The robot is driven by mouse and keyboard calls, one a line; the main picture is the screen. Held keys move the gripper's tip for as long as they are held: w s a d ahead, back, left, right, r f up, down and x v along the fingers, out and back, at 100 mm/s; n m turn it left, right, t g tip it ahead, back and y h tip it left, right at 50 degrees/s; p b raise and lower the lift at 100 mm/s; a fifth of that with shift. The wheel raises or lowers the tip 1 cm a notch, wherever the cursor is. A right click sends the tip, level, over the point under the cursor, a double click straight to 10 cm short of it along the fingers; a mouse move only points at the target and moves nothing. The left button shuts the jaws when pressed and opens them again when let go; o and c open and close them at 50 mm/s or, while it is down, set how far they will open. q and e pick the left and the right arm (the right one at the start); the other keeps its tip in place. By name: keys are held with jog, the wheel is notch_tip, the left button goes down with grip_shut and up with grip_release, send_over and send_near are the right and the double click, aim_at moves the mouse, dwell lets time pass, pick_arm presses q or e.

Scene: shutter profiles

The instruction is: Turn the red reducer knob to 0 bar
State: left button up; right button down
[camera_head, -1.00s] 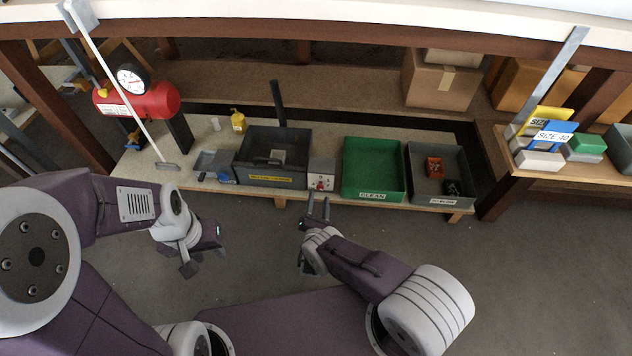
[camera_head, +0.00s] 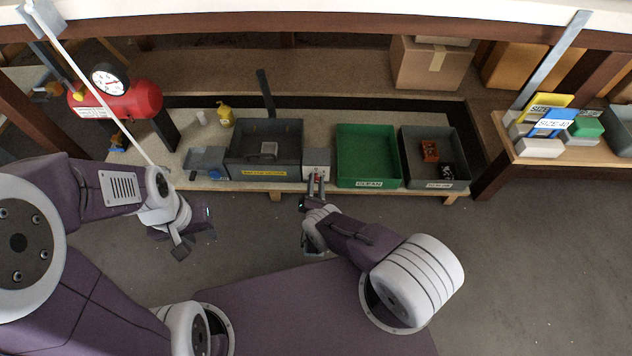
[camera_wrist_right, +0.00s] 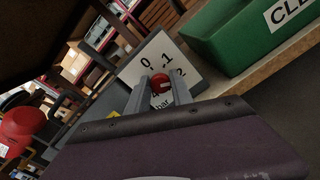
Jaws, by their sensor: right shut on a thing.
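The red reducer knob (camera_wrist_right: 160,84) sits on a pale panel (camera_wrist_right: 166,56) marked 0, 1 and 2, with "bar" below, in the right wrist view. My right gripper (camera_wrist_right: 160,80) is shut on the knob, one finger on each side. In the head view the panel is the small grey box (camera_head: 316,158) at the bench's front edge, with my right gripper (camera_head: 316,180) reaching it from the front. The fingers partly hide the knob, and its exact setting is hard to read. My left gripper (camera_head: 184,240) hangs empty in front of the bench at the left, its fingers apart.
A green tray labelled CLEAN (camera_head: 366,184) stands just right of the reducer box, and a dark tray (camera_head: 264,173) just left. A grey tray (camera_head: 432,184) lies further right. A red tank (camera_head: 146,98) with a gauge (camera_head: 110,79) stands at the left. The floor in front is clear.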

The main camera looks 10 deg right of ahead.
jog(key=n+b, duration=0.1)
jog(key=n, duration=0.4)
jog(key=shift+f+n+b, duration=0.1)
jog(key=shift+n+b, duration=0.25)
jog(key=shift+n, duration=0.05)
jog(key=n+b, duration=0.1)
jog(key=n, duration=0.5)
jog(key=shift+a+b, duration=0.1)
jog(key=shift+b, duration=0.3)
jog(key=n+b, duration=0.3)
jog(key=n, duration=0.9)
jog(key=shift+a, duration=0.1)
jog(key=c, duration=1.2)
grip_release()
jog(key=shift+o, duration=0.2)
